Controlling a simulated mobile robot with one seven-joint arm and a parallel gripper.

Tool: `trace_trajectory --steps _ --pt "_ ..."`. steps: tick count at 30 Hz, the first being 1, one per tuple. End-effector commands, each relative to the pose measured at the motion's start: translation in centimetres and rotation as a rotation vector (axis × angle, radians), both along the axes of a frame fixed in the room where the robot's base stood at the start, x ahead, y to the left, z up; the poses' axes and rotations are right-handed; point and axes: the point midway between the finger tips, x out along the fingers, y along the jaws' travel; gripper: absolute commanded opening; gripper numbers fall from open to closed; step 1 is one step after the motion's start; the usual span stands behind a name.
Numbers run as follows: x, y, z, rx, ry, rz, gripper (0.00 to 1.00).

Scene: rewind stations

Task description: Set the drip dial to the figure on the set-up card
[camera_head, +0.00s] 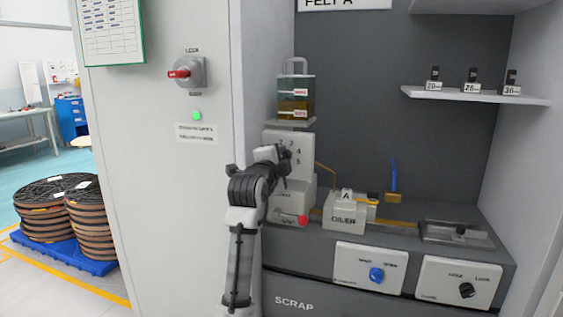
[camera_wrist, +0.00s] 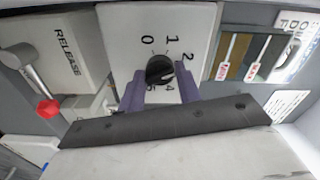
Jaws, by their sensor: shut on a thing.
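The drip dial is a black round knob (camera_wrist: 158,70) on a white panel in the wrist view. Figures 0, 1, 2 and 4 show around it, others partly covered; its pointer is too small to read surely. My gripper (camera_wrist: 160,77) has its two purple fingers shut on the knob, one on each side. In the head view my gripper (camera_head: 272,158) covers the knob, and part of the dial panel (camera_head: 272,136) shows above it. A green-framed sheet (camera_head: 113,32) hangs on the wall at upper left; its writing is unreadable, and I cannot tell if it is the set-up card.
An oil reservoir (camera_head: 296,98) stands above the dial panel. A red-tipped lever (camera_head: 303,221) sits below, marked RELEASE in the wrist view. The oiler block (camera_head: 343,214) is close on the right. A shelf (camera_head: 480,96) holds small numbered blocks. Spools (camera_head: 55,205) stand far left.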

Motion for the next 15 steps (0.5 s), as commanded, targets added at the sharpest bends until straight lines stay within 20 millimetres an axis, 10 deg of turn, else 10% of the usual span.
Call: trace_trajectory --steps 11,12,15 --pt "-0.02 -0.15 -0.13 0.003 0.003 -0.003 0.11" --pt "-0.02 -0.15 -0.13 0.003 0.003 -0.003 0.39" --pt "-0.01 -0.12 -0.12 0.003 0.002 -0.003 0.52"
